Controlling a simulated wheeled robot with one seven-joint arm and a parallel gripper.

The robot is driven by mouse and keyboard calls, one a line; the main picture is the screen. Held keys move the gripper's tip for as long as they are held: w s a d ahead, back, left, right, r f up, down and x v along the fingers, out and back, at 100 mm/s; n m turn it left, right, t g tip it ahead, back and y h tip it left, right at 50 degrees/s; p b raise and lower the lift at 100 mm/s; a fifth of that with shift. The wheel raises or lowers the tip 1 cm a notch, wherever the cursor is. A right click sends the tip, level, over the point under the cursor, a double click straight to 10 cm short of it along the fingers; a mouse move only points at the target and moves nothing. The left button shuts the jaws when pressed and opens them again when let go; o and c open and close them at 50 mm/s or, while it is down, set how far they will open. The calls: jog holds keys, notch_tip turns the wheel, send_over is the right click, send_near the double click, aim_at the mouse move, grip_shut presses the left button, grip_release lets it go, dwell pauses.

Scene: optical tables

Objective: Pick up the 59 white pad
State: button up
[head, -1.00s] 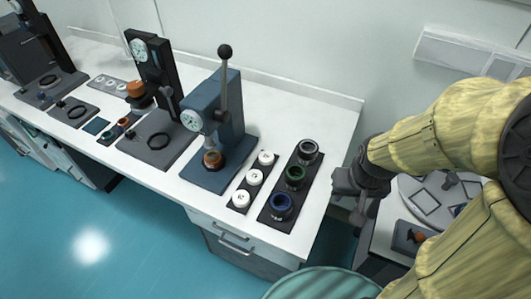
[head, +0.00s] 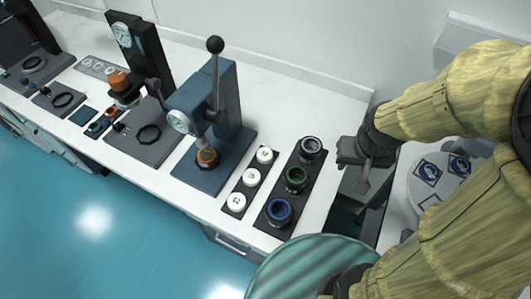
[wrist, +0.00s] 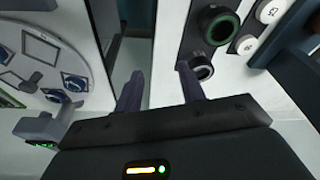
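Three white round pads stand in a row on a dark strip: a far one (head: 265,155), a middle one (head: 251,177) and a near one (head: 236,202). Their marks are too small to read in the head view, so I cannot tell which is 59. Two white pads show at the upper right of the wrist view, one higher (wrist: 269,11) and one lower (wrist: 246,44). My gripper (wrist: 158,84) is open with nothing between its fingers. In the head view my gripper (head: 354,162) is by the table's right edge, right of the pads and apart from them.
A dark tray (head: 270,217) with black, green and blue ringed cups lies between the pads and my gripper. A blue lever press (head: 228,115) stands left of the pads. A round white plate (head: 427,172) with blue-marked tiles is at right. A ribbed round top (head: 300,265) is in front.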

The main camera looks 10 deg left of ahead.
aim_at(265, 155)
jog(key=o, duration=0.7)
jog(key=shift+w+a+f+n, duration=0.15)
jog(key=shift+a+n, duration=0.1)
jog(key=shift+n, duration=0.05)
jog(key=shift+c, duration=0.2)
jog(key=w+a+f+n+h, duration=0.1)
jog(key=a+f+n, duration=0.1)
jog(key=a+n, duration=0.2)
jog(key=a+f+n+h+p, duration=0.1)
jog(key=a+f+n, duration=0.1)
jog(key=a+n, duration=0.3)
jog(key=w+a+f+n+h+p, duration=0.1)
jog(key=a+f+n, duration=0.2)
jog(key=a+n, duration=0.2)
jog(key=shift+w+a+n+g, duration=0.2)
jog(key=shift+w+n+g, duration=0.2)
jog(key=shift+n, duration=0.5)
jog(key=s+a+r+n+t+h+p, duration=0.1)
jog(key=a+n+t, duration=0.5)
jog(key=a+n, duration=0.7)
jog(key=shift+s+a+r+n+h+p, duration=0.3)
jog(key=shift+s+a+r+p, duration=0.15)
jog(key=shift+s+a, duration=0.4)
jog(key=shift+w+a+f, duration=0.1)
jog(key=shift+w, duration=0.15)
